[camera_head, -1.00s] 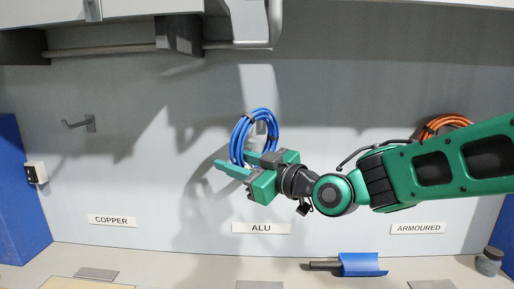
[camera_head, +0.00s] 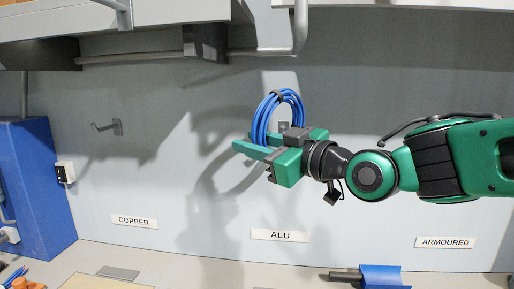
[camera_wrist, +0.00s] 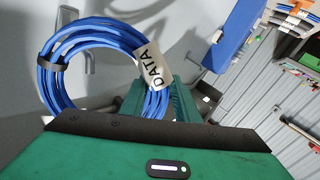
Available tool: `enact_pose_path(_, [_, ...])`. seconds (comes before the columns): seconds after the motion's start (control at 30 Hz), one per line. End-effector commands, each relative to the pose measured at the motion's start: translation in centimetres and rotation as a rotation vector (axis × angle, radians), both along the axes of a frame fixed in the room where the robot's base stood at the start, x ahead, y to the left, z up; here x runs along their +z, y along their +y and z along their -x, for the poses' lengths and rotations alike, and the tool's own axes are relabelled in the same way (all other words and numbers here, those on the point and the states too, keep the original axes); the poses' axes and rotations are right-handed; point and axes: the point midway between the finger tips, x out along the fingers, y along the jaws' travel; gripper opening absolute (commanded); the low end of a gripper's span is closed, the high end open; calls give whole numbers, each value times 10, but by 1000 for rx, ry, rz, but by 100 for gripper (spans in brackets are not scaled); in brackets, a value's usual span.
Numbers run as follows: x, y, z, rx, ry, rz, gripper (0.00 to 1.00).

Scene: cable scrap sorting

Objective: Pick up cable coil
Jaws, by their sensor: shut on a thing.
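The blue cable coil (camera_head: 263,113) is bound with dark ties and stands upright in my gripper (camera_head: 262,143), in front of the wall above the ALU label (camera_head: 280,235). My gripper is shut on the coil's lower part. In the wrist view the coil (camera_wrist: 52,88) rises beyond the gripper body, with a white tag (camera_wrist: 151,68) reading DATA on its right side.
An empty wall hook (camera_head: 108,126) is at the left above the COPPER label (camera_head: 134,221). The ARMOURED label (camera_head: 445,242) is at the right. A blue scoop (camera_head: 384,277) lies on the counter below. A shelf and rail (camera_head: 130,57) overhang above. A blue cabinet (camera_head: 35,190) stands at left.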

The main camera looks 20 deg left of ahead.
Motion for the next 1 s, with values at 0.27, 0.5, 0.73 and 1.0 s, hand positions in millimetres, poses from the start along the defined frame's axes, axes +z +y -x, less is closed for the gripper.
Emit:
enact_pose_path(0.27, [2,-14,59,4,-5,-1,0])
enact_pose_path(0.5, [1,-27,114,2,-6,-1,0])
enact_pose_path(0.73, [1,-35,145,1,-4,-1,0])
enact_pose_path(1.0, [0,-37,156,0,-1,0,0])
